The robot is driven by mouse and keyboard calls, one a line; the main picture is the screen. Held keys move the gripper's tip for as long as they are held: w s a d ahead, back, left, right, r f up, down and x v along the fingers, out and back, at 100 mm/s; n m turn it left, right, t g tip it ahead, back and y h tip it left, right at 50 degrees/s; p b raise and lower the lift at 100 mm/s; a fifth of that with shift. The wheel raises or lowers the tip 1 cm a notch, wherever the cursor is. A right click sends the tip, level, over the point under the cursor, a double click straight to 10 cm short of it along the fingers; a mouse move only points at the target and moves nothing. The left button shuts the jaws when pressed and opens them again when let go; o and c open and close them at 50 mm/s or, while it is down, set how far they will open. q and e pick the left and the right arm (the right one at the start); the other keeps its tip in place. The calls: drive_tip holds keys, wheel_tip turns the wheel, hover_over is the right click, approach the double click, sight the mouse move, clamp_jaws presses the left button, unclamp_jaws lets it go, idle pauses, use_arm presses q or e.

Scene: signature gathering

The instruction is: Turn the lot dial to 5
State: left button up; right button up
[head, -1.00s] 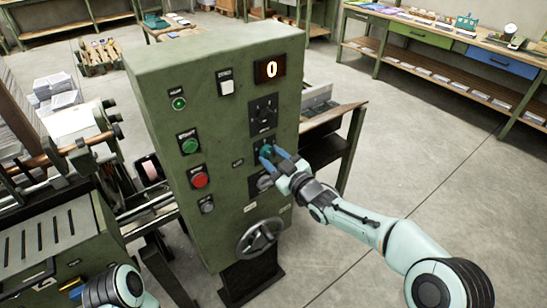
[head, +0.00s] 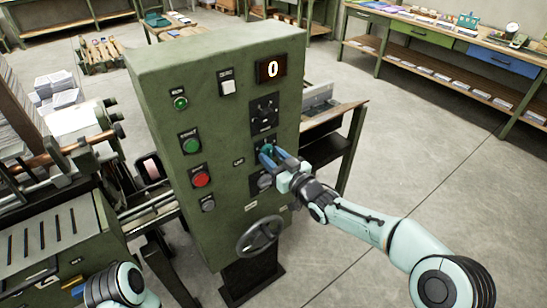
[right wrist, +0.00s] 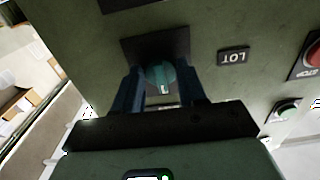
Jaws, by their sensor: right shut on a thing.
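The lot dial (right wrist: 160,78) is a teal knob on a dark plate, beside a label reading LOT (right wrist: 233,57) in the right wrist view. My right gripper (head: 266,154) is at the dial on the green cabinet (head: 222,130), its blue fingers on both sides of the knob and shut on it. The fingers partly hide the dial in the head view. The display (head: 271,69) at the cabinet's top reads 0. My left arm shows at the bottom left of the head view, but its gripper is not visible.
Another dial (head: 264,112) sits above the lot dial, and a dark knob is partly hidden below it. Green (head: 191,144) and red (head: 201,179) buttons are to the left. A handwheel (head: 260,236) is below. Open floor lies to the right.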

drive_tip(key=o, duration=1)
drive_tip(key=b+v, duration=0.1)
drive_tip(key=v, duration=1.2)
drive_tip(key=shift+s+d, duration=0.15)
drive_tip(key=shift+s, duration=0.05)
